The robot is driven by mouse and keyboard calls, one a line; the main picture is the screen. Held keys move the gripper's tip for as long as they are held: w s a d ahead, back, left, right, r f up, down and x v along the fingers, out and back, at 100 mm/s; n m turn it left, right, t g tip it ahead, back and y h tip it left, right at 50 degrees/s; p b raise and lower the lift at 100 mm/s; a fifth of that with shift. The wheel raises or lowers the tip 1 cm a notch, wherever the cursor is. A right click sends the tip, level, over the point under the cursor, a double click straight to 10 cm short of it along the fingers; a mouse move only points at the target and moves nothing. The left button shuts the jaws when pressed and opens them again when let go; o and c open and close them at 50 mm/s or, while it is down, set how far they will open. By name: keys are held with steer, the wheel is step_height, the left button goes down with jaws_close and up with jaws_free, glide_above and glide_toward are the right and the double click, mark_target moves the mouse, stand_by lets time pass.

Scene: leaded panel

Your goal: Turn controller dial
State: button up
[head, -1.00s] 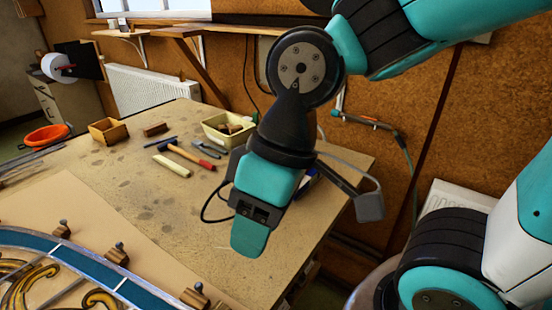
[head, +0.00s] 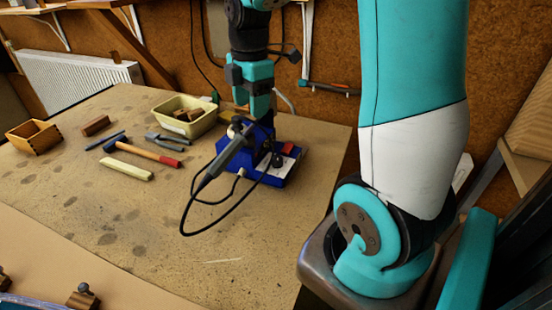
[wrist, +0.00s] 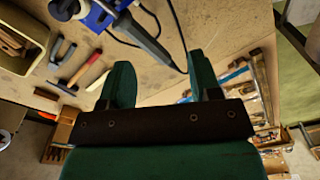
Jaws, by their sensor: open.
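The controller is a blue soldering station (head: 291,168) near the right edge of the bench, with a pale panel. A dark round knob (head: 276,160), seemingly the dial, sits on it beside a red part. A dark soldering iron (head: 227,160) slants at its left, with a black cable looping on the bench. My gripper (head: 259,112) points down just behind and above the station, open and empty. In the wrist view my open fingers (wrist: 162,80) are apart, with the blue station (wrist: 97,18) at the top edge. The dial cannot be made out clearly there.
A cream tub (head: 176,110), a red-handled hammer (head: 140,152), a pale block (head: 126,169) and a wooden box (head: 33,135) lie left of the station. The bench front (head: 220,265) is clear. The cork wall (head: 320,60) stands behind.

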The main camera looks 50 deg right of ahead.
steer(key=n, duration=0.2)
glide_above(277, 157)
steer(key=w, duration=0.1)
step_height(277, 157, down, 2)
steer(key=shift+g, duration=0.3)
steer(key=f, duration=0.5)
steer(key=f+p, duration=0.1)
steer(key=f, duration=0.5)
steer(key=s+f, duration=0.1)
steer(key=f, duration=0.5)
steer(key=shift+f+p, duration=0.2)
steer(key=shift+p, duration=0.1)
steer(key=c, duration=0.9)
